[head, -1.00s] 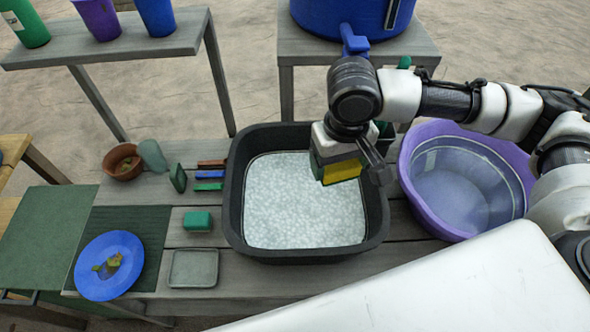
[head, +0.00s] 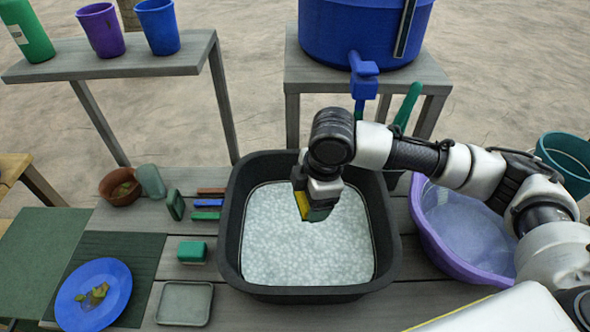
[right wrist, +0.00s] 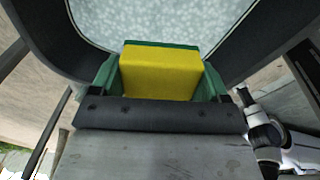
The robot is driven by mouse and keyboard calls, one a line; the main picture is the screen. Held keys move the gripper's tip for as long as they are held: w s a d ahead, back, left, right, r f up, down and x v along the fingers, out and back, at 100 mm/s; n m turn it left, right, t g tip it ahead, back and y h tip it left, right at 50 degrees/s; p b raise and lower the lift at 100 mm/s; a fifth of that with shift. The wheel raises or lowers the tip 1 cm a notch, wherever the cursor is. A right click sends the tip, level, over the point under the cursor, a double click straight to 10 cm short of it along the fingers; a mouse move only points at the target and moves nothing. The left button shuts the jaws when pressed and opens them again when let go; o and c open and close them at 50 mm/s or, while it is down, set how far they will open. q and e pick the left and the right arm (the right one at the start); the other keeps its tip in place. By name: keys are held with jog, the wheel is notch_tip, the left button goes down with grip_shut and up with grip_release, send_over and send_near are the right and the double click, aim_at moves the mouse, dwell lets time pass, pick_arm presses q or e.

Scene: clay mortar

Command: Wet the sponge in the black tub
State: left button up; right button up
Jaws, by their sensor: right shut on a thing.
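The black tub (head: 228,235) stands on the grey table, filled with white, bubbly-looking foam (head: 300,255). My right gripper (head: 314,206) is over the tub, pointing down, shut on a yellow and green sponge (head: 304,205). In the right wrist view the sponge (right wrist: 160,72) sits between the green fingers, its yellow side facing the camera, with the foam beyond it. The sponge appears above or close to the foam; I cannot tell whether it touches. My left gripper is not in view.
A purple basin (head: 428,225) with liquid stands right of the tub. A blue barrel with a tap (head: 363,70) is behind it. Left are a green block (head: 192,251), a grey tray (head: 184,304) and a blue plate (head: 70,300) with scraps.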

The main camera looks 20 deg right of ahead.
jog(key=a+f+n+g+b, duration=0.1)
jog(key=f+n+b, duration=0.1)
jog(key=f+n, duration=0.3)
jog(key=a+f+n+g+b, duration=0.1)
jog(key=f+n+b, duration=0.1)
jog(key=f+n, duration=0.3)
jog(key=a+f+n+g+b, duration=0.1)
jog(key=f+n+b, duration=0.2)
jog(key=f+n, duration=0.2)
jog(key=shift+w+f+y, duration=0.4)
jog(key=shift+f, duration=0.3)
jog(key=shift+r, duration=0.15)
dwell(0.9)
notch_tip(320, 180, up, 16)
jog(key=p, duration=1.5)
jog(key=shift+r, duration=0.2)
